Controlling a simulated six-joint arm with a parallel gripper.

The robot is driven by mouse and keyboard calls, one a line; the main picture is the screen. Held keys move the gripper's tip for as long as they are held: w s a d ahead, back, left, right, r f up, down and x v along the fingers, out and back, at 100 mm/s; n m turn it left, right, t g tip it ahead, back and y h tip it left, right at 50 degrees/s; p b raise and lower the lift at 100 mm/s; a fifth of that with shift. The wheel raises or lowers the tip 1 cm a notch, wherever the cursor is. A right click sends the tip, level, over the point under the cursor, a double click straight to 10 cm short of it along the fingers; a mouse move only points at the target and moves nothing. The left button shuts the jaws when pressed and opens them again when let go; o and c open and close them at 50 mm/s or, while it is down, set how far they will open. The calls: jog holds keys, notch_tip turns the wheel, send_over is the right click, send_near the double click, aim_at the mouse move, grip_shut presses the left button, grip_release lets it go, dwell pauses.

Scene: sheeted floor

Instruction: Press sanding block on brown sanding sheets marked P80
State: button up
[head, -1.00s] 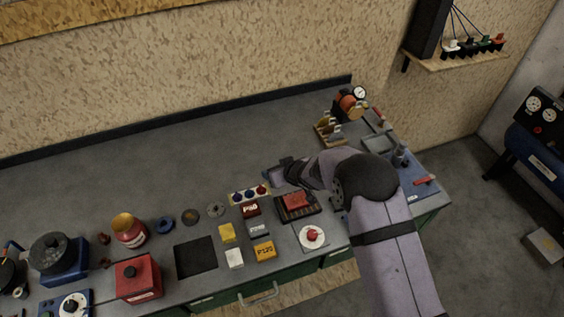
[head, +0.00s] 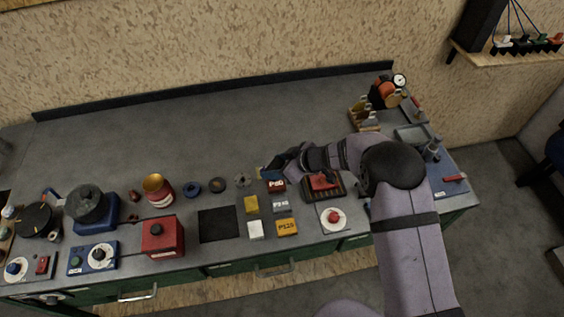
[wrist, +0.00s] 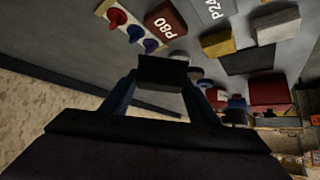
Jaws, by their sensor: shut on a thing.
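The brown sanding sheets marked P80 (head: 277,186) lie on the grey bench, just in front of my gripper (head: 268,172). They also show in the wrist view (wrist: 166,28), beyond the fingers. In the wrist view my gripper (wrist: 160,90) is shut on a dark block (wrist: 163,70), which I take to be the sanding block. It is in shadow and appears raised off the bench, apart from the P80 sheets. In the head view the held block is mostly hidden by the gripper.
Grey P240 sheets (head: 280,204) and yellow P120 sheets (head: 287,227) lie in front of the P80. Coloured knobs (wrist: 134,33) stand beside the P80. A dark tray with a red piece (head: 338,195) is to the right. The bench behind is clear.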

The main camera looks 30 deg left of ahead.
aim_at(276, 184)
jog(key=shift+f, duration=0.1)
notch_tip(276, 184, down, 6)
jog(key=b, duration=0.7)
jog(key=shift+f+b, duration=0.35)
jog(key=shift+f, duration=0.15)
dwell(1.9)
jog(key=shift+r, duration=0.15)
notch_tip(276, 184, up, 7)
jog(key=p, duration=0.8)
jog(key=shift+w, duration=0.1)
